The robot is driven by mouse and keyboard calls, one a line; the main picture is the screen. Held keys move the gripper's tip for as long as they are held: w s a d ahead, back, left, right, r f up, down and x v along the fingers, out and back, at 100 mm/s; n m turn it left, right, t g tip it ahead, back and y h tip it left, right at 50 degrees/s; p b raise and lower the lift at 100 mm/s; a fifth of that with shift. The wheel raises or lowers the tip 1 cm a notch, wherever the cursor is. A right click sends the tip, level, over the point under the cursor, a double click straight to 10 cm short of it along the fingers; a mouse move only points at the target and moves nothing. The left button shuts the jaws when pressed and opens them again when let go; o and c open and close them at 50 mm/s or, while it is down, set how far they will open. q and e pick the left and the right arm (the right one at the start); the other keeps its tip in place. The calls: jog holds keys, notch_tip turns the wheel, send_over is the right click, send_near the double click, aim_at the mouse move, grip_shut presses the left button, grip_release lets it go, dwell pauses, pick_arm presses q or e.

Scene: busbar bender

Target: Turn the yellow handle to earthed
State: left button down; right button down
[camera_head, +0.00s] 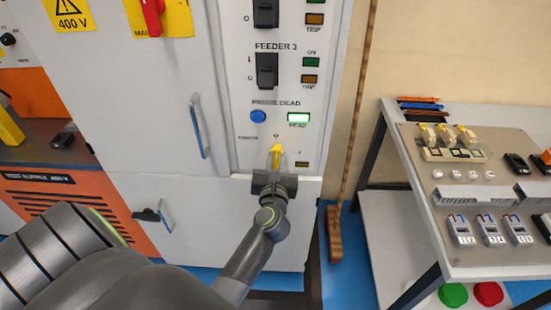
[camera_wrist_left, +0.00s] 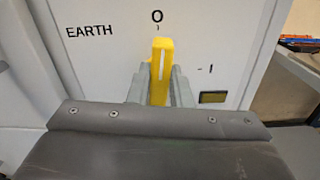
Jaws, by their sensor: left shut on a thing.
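The yellow handle (camera_head: 276,155) is low on the white cabinet panel in the head view. In the left wrist view the yellow handle (camera_wrist_left: 161,68) stands nearly upright, its tip by the "O" mark. The word EARTH is to its left and an "I" mark to its right. My left gripper (camera_head: 276,168) is at the handle; in the wrist view its two fingers (camera_wrist_left: 160,85) lie on either side of it, shut on it. The "DEAD" lamp (camera_head: 298,118) above is lit pale green. My right gripper is not in view.
A blue button (camera_head: 258,116) and black feeder switches (camera_head: 267,70) are above the handle. A red switch (camera_head: 153,18) is at upper left. A bench with electrical parts (camera_head: 428,190) stands at the right. A broom (camera_head: 334,235) leans between the cabinet and bench.

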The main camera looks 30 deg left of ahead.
pick_arm(q)
jog(key=m+p, duration=0.3)
jog(key=shift+d+r, duration=0.1)
jog(key=shift+r, duration=0.1)
jog(key=m+p, duration=0.1)
jog(key=m, duration=0.1)
jog(key=m+p, duration=0.2)
jog(key=m, duration=0.1)
jog(key=shift+w+d+f, duration=0.1)
jog(key=shift+w+f, duration=0.05)
jog(key=shift+d+f+m+p, duration=0.1)
jog(key=shift+f+m+p, duration=0.1)
jog(key=shift+m+p, duration=1.6)
jog(key=shift+f+m+p, duration=0.2)
jog(key=shift+m+p, duration=0.9)
jog(key=shift+m, duration=1.6)
jog(key=c, duration=1.3)
grip_release()
jog(key=shift+w+f, duration=0.1)
